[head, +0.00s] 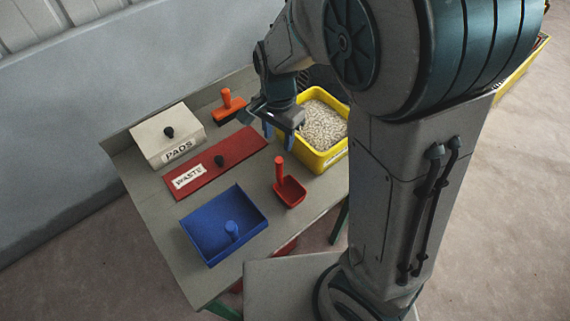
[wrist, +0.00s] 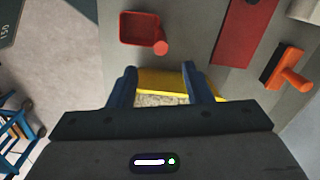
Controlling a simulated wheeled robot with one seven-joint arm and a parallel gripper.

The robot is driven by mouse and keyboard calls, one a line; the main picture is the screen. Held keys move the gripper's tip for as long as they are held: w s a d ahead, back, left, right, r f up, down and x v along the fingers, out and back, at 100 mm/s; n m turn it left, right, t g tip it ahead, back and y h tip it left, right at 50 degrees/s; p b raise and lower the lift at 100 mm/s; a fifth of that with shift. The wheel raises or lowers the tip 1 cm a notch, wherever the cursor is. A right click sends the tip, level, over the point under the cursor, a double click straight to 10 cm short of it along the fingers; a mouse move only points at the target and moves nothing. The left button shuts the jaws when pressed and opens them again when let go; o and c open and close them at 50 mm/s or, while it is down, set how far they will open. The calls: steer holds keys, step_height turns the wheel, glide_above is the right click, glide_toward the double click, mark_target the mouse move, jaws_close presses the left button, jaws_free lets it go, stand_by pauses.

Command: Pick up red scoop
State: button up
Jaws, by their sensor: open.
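The red scoop (head: 290,190) sits on the grey table, with its round handle standing upright at its back left side. It also shows in the wrist view (wrist: 139,29), near the top, beyond the fingertips. The gripper does not touch the scoop.
A yellow bin (head: 321,161) of pale granules stands right of the scoop. A blue tray (head: 208,252) with a blue knob, a red WASTE lid (head: 235,164), a PADS box (head: 151,137) and an orange-handled brush (head: 229,104) share the table (head: 148,213).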

mark_target(277, 157)
steer(key=shift+w+a+f, duration=0.15)
steer(key=shift+w+a, duration=0.05)
steer(key=shift+w, duration=0.1)
step_height(277, 157, down, 8)
steer(key=shift+f, duration=0.2)
steer(key=shift+s+d+f, duration=0.1)
steer(key=shift+d+f, duration=0.05)
steer(key=shift+f, duration=1.15)
steer(key=shift+d+f, duration=0.1)
steer(key=shift+f, duration=1.2)
jaws_close()
